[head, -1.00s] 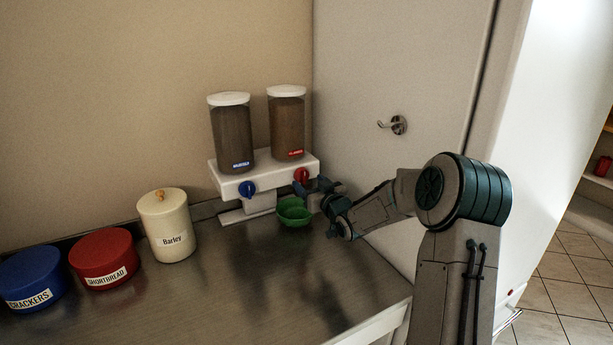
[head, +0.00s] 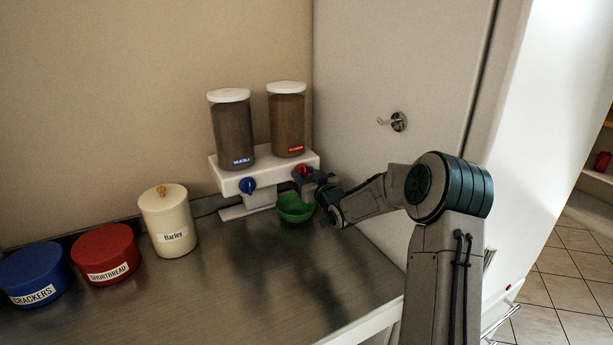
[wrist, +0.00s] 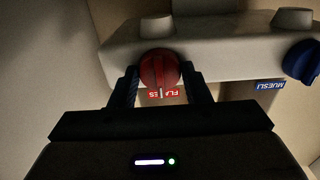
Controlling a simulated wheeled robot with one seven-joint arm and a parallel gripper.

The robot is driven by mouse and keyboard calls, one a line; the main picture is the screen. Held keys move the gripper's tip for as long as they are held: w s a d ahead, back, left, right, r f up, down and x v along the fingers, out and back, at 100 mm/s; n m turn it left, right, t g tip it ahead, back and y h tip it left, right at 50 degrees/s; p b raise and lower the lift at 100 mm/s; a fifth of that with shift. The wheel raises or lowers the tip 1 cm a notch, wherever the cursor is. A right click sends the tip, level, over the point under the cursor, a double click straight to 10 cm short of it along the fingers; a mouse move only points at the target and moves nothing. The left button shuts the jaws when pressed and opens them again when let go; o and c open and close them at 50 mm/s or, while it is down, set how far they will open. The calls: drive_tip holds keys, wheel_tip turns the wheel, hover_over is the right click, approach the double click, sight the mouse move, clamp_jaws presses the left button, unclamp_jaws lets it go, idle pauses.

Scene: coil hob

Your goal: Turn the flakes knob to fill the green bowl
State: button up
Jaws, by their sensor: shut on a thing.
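The red flakes knob (head: 301,171) is on the front of the white dispenser, under the right canister (head: 287,122) with a red label. It also shows in the wrist view (wrist: 158,69), upside down, with the "FLAKES" label partly covered. My gripper (wrist: 160,80) is shut on the red knob, one finger on each side. In the head view my gripper (head: 308,178) reaches it from the right. The green bowl (head: 295,210) stands on the counter below the red knob. Its contents are too dark to make out.
The blue muesli knob (head: 247,186) is left of the red one, below the left canister (head: 233,133). A barley jar (head: 168,222), a red shortbread tin (head: 105,256) and a blue crackers tin (head: 36,275) stand at left. The front counter (head: 240,290) is clear.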

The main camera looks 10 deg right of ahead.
drive_tip(key=m+b, duration=0.2)
drive_tip(key=m, duration=0.1)
drive_tip(key=shift+f+m, duration=0.1)
drive_tip(key=shift+m, duration=0.3)
drive_tip(key=m+b, duration=0.1)
drive_tip(key=m, duration=0.3)
drive_tip(key=shift+d+m, duration=0.1)
drive_tip(key=shift+m, duration=0.2)
drive_tip(key=m, duration=0.4)
drive_tip(key=shift+m, duration=0.3)
drive_tip(key=m+b, duration=0.1)
drive_tip(key=m, duration=0.3)
drive_tip(key=shift+m, duration=0.3)
drive_tip(key=o, duration=1)
